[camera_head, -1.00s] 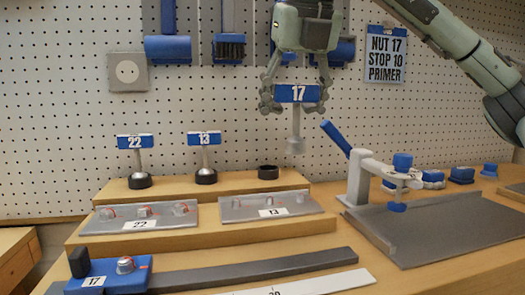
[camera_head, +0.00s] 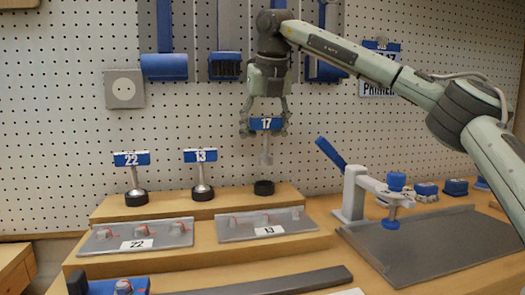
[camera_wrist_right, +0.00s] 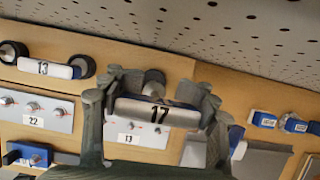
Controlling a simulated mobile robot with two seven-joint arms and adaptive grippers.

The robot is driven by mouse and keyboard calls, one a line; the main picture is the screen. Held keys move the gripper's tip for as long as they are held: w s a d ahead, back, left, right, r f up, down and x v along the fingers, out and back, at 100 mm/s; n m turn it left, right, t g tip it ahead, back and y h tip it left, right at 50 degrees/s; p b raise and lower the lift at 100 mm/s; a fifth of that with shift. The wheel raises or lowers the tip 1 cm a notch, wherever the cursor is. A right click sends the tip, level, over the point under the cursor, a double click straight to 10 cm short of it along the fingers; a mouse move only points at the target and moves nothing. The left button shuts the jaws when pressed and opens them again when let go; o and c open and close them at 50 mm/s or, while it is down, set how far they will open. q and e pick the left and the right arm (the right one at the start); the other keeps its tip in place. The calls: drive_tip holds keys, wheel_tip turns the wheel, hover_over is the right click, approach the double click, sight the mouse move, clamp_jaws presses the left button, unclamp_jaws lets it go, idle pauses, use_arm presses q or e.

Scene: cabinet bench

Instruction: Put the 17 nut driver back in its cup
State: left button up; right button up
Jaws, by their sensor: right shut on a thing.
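The 17 nut driver (camera_head: 266,125) has a blue handle with a white 17 and a grey shaft pointing down. My right gripper (camera_head: 265,122) is shut on its handle and holds it upright above the empty black cup (camera_head: 264,188) on the upper wooden step. The shaft's lower end is a little above the cup, apart from it. My left gripper is not in view.
The 22 driver (camera_head: 132,159) and 13 driver (camera_head: 201,156) stand in cups to the left on the same step. Grey plates with sockets (camera_head: 135,235) lie on the lower step. A clamp (camera_head: 360,190) on a grey plate stands to the right. Pegboard is behind.

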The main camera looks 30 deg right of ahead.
wheel_tip(320, 180, down, 4)
drive_tip(key=shift+r, duration=0.2)
drive_tip(key=shift+w+d+f, duration=0.1)
drive_tip(key=shift+w+f, duration=0.05)
drive_tip(key=shift+w, duration=0.2)
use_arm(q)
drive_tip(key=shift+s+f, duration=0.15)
use_arm(e)
drive_tip(key=shift+f, duration=0.15)
